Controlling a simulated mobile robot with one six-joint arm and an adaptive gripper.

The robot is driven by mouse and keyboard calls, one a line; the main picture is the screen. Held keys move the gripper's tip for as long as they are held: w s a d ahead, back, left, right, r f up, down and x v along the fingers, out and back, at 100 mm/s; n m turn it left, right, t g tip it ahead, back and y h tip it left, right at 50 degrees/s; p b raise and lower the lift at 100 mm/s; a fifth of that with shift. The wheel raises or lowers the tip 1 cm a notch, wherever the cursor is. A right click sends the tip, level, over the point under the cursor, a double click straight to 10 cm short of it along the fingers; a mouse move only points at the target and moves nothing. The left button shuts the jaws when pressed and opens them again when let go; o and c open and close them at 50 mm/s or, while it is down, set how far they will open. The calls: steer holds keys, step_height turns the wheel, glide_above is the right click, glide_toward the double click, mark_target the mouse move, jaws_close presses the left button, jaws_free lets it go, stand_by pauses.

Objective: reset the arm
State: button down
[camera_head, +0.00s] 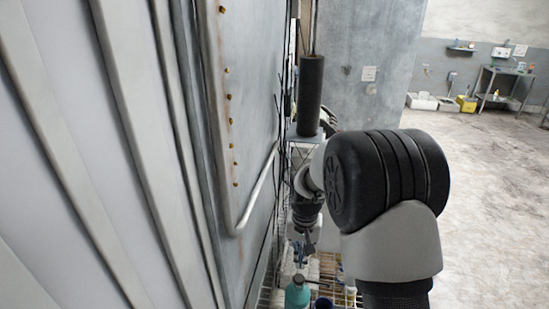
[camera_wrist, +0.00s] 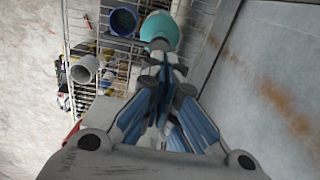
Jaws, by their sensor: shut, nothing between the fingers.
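My gripper (camera_head: 302,252) hangs at the end of my bent arm, low in the middle of the head view, close to the grey metal door. In the wrist view my gripper (camera_wrist: 161,50) points away from the camera with its fingers shut and empty. A teal bottle-like object (camera_head: 297,293) is below the gripper in the head view. In the wrist view this teal object (camera_wrist: 161,29) is just beyond the fingertips; I cannot tell the exact gap.
The grey door (camera_head: 250,95) with a bar handle (camera_head: 258,192) stands close left of my arm. A wire rack (camera_wrist: 88,22) holds a blue round container (camera_wrist: 122,21) and a pale cylinder (camera_wrist: 85,69). Open floor (camera_head: 480,190) lies to the right.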

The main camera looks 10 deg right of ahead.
steer(key=s+r+n+t+b, duration=0.2)
steer(key=s+r+b, duration=0.2)
steer(key=s+b, duration=0.8)
steer(key=s+f+t+b, duration=0.1)
steer(key=s+f+b, duration=0.3)
steer(key=s+b, duration=0.2)
steer(key=s+f+n+t+b, duration=0.1)
steer(key=s+f+b, duration=0.3)
steer(key=s, duration=0.5)
steer(key=b, duration=0.2)
steer(key=shift+s+f+n+t+b, duration=0.2)
steer(key=shift+s+n+t+b, duration=0.1)
steer(key=shift+s+b, duration=0.1)
